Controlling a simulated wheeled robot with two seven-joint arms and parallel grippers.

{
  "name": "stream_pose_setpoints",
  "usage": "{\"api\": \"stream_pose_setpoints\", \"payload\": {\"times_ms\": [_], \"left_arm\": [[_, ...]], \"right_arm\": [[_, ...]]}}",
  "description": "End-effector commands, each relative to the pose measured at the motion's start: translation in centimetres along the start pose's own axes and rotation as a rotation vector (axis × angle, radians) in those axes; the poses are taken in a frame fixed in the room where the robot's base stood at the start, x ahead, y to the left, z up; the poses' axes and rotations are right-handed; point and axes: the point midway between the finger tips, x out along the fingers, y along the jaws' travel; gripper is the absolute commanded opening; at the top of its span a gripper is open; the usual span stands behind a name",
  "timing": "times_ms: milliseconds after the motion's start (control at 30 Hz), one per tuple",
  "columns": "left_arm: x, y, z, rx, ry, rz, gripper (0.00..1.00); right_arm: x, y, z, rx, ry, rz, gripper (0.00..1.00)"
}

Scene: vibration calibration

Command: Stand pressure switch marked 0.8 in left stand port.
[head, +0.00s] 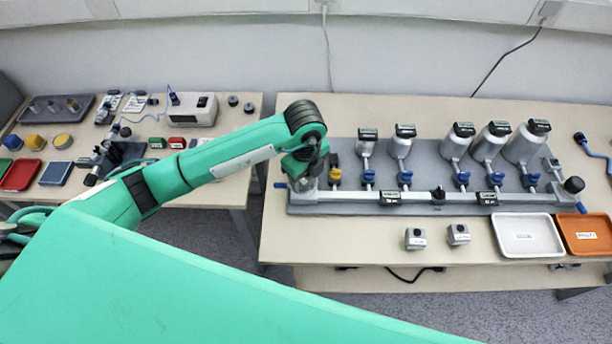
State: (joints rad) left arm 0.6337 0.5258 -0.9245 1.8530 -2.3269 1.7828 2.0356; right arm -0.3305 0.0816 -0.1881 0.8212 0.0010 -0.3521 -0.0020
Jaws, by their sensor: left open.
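Two small grey blocks with white labels, which look like the pressure switches, stand on the right table's front part: a left one (415,238) and a right one (458,234). Their marks are too small to read, so I cannot tell which is 0.8. Behind them is the grey stand (340,203) with a long pipe, blue valves and several metal cylinders. I cannot make out clearly which opening is its left port. My left gripper (304,184) is open over the stand's left end; its fingertips are small and hard to see. My right gripper is not in view.
A white tray (528,224) and an orange tray (584,221) lie at the right table's front right. A gap separates it from the left table (235,150), which holds a white box (190,112) and small parts. Bare tabletop lies left of the grey blocks.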

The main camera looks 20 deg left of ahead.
Motion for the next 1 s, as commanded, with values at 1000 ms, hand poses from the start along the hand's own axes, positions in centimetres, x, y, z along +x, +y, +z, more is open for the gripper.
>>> {"api": "stream_pose_setpoints", "payload": {"times_ms": [1000], "left_arm": [[-11.4, 0.1, -0.3, 0.002, -0.003, 0.003, 0.67]], "right_arm": [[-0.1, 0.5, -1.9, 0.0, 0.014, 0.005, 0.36]]}}
